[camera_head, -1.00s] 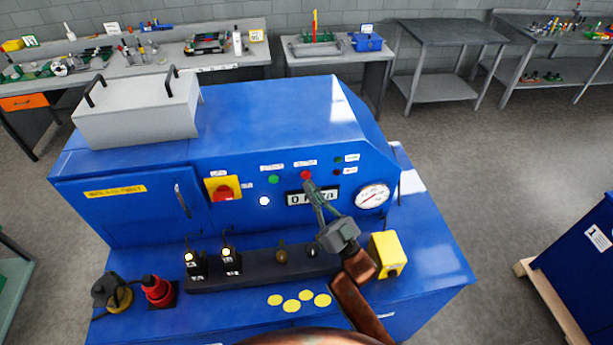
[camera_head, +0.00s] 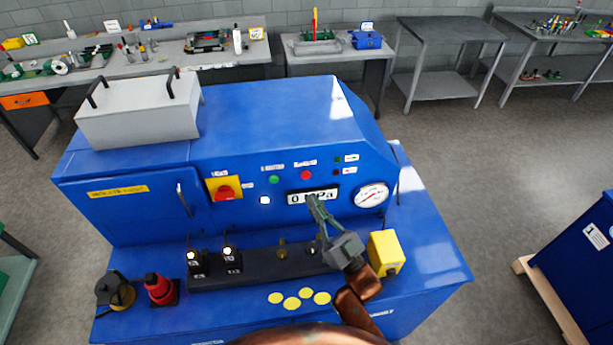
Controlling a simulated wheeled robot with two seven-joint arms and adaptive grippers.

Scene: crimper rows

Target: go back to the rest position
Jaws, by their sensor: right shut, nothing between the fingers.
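My right gripper (camera_head: 314,207) is shut and empty. It points up and away, in front of the control panel of the blue machine (camera_head: 270,115), with its tips just below the display (camera_head: 312,196). It hides part of the black switch strip (camera_head: 262,265) at its right end. A red button (camera_head: 306,175) and a green button (camera_head: 274,180) sit above the display, clear of the gripper. My left gripper is not in view.
A round gauge (camera_head: 372,196) and a yellow box (camera_head: 386,254) are close to the right of my gripper. A red-and-yellow switch (camera_head: 225,190), a red plug-like part (camera_head: 159,289) and yellow discs (camera_head: 291,303) are on the machine. Workbenches stand behind.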

